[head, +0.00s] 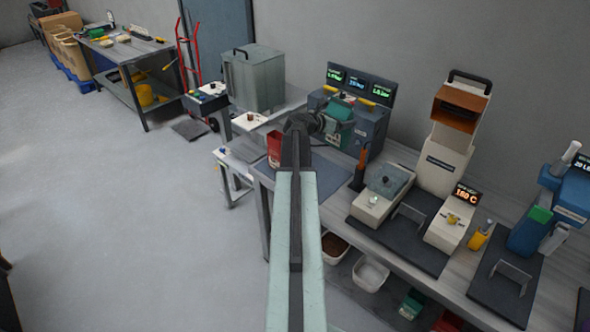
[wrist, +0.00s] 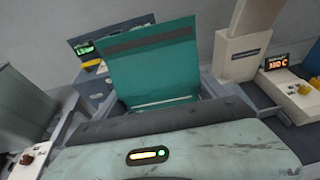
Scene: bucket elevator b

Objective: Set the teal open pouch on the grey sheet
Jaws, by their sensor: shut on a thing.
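The teal pouch (head: 340,134) is held at the end of my arm, above the bench and in front of the blue-grey machine. It also fills the middle of the wrist view (wrist: 150,70), tilted, with a dark band near its top edge. My gripper (head: 322,124) is shut on it; the fingertips are mostly hidden. A flat blue-grey sheet (head: 328,182) lies on the bench below, partly covered by my arm. No contact shows between pouch and sheet.
A red container (head: 274,150) stands by the sheet's left side. An orange-handled tool (head: 361,165) stands at its right. A machine with lit displays (head: 372,118) is behind. A beige device (head: 384,195) stands further right.

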